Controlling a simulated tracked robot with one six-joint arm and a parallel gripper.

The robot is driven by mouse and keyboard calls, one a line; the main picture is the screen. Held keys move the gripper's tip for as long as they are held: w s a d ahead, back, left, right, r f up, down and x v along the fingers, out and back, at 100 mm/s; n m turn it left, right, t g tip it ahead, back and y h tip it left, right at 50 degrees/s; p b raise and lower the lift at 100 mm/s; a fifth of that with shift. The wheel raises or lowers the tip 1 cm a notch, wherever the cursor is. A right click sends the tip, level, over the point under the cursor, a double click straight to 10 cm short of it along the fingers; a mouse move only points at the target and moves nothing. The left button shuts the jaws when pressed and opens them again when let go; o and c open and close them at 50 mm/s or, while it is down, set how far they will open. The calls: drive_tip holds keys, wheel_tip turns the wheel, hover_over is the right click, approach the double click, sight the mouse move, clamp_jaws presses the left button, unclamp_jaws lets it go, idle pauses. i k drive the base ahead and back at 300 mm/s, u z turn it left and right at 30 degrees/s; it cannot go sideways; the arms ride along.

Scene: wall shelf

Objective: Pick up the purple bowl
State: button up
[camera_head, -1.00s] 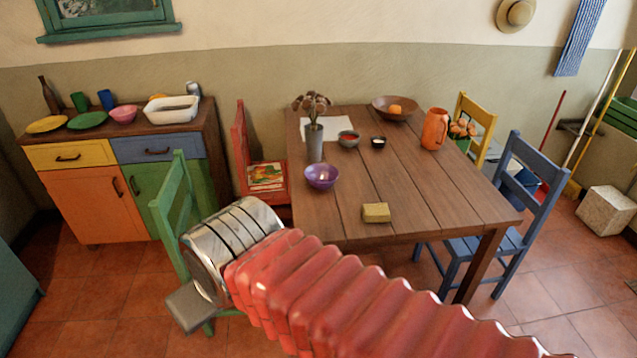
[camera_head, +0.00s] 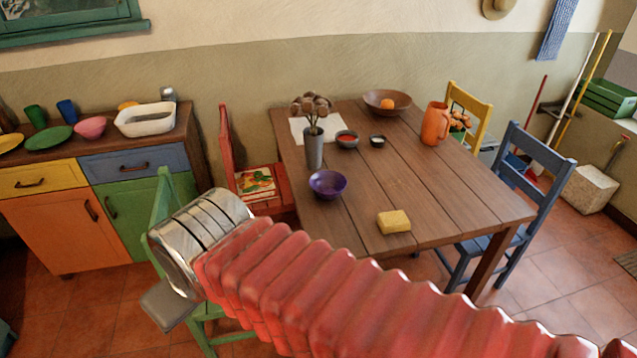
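The purple bowl (camera_head: 327,184) stands upright near the left edge of the wooden table (camera_head: 445,205), just in front of the grey vase. My arm, with a red ribbed sleeve and a metal end, crosses the lower middle of the view. My gripper (camera_head: 165,305) shows as a grey block at the arm's end, over the green chair. It is left of and nearer than the bowl, well apart from it. Its fingers cannot be made out, so I cannot tell whether it is open or shut.
A grey vase (camera_head: 314,148) with dried flowers stands behind the bowl. A yellow sponge (camera_head: 394,221) lies to its right. Small bowls, a brown bowl (camera_head: 387,101) and an orange jug (camera_head: 436,124) stand farther back. Green (camera_head: 166,198), red (camera_head: 226,140) and blue chairs (camera_head: 515,180) surround the table.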

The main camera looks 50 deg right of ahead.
sight(328, 185)
drive_tip(key=i, duration=1)
drive_tip(key=u, duration=0.05)
